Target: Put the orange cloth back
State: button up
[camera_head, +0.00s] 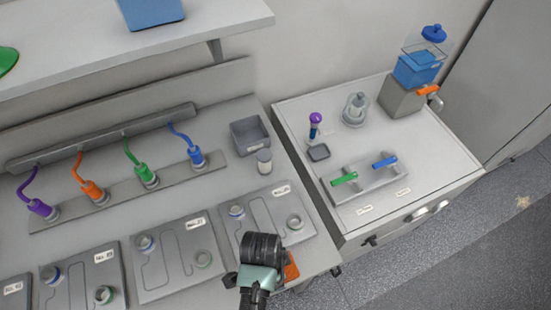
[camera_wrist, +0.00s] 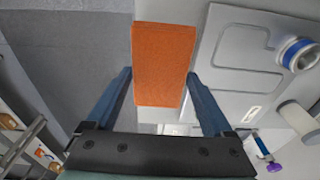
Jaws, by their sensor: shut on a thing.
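The orange cloth (camera_wrist: 163,48) is a flat orange rectangle between the fingertips of my gripper (camera_wrist: 159,76) in the wrist view. My gripper is shut on it. In the head view a corner of the cloth (camera_head: 291,267) shows just right of my gripper (camera_head: 273,277), by the bench's front edge and the rightmost grey plate (camera_head: 262,210). My wrist hides the rest of the cloth there. I cannot tell whether the cloth touches the bench or hangs clear of it.
Several grey plates with ring fittings line the bench front. Behind them stand coloured cables, a grey open bin (camera_head: 250,136) and a small jar (camera_head: 264,162). The cabinet (camera_head: 440,165) at right holds a green and a blue handle, a glass vessel (camera_head: 355,110) and a blue container (camera_head: 416,69).

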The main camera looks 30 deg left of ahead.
jog(key=shift+w+f, duration=0.1)
jog(key=shift+f, duration=1.95)
jog(key=shift+f, duration=0.1)
jog(key=shift+f, duration=0.15)
jog(key=o, duration=1.5)
